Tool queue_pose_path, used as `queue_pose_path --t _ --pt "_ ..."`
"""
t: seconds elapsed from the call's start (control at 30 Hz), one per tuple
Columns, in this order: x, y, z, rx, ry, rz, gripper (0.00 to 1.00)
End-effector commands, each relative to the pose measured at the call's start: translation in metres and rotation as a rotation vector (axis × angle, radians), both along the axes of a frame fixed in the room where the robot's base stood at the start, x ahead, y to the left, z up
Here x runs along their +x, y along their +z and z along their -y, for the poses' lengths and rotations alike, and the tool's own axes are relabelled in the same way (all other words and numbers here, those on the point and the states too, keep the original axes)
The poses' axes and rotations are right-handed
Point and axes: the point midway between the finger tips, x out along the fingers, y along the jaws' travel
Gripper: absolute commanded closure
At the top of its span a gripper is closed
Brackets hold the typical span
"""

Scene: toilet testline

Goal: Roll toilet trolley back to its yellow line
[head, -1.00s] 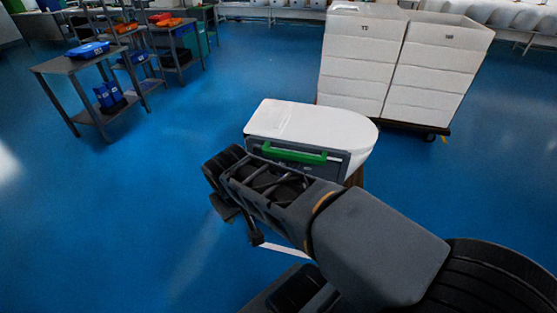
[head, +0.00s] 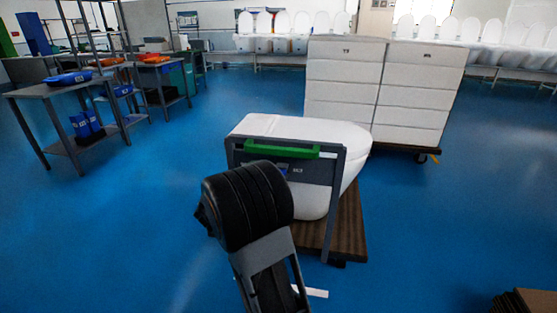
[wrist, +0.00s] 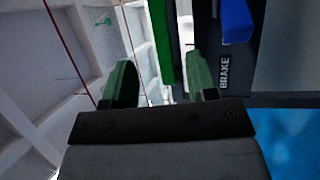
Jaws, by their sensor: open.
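The toilet trolley stands on the blue floor in the middle of the head view. It carries a white toilet (head: 345,180) on a brown wooden base (head: 350,225), with a grey upright frame (head: 334,205) and a green handle bar (head: 285,151). My arm is in front of the frame, and my gripper is hidden in the head view. In the wrist view my gripper (wrist: 160,78) is open. The green bar (wrist: 161,40) shows between the fingers, nearer the right one; contact cannot be told. A blue lever (wrist: 237,20) and a "BRAKE" label (wrist: 224,72) are at right.
A cart of stacked white boxes (head: 385,90) stands behind the trolley to the right, with a small yellow mark (head: 435,158) at its wheel. Metal tables (head: 65,95) stand at left. A white floor strip (head: 312,292) lies near the base. The left floor is clear.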

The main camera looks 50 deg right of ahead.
Motion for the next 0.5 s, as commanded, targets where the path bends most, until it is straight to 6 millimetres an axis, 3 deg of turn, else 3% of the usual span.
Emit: queue_pose_path --t 0.5 --pt "0.014 0.014 0.089 -0.006 0.002 0.001 0.47"
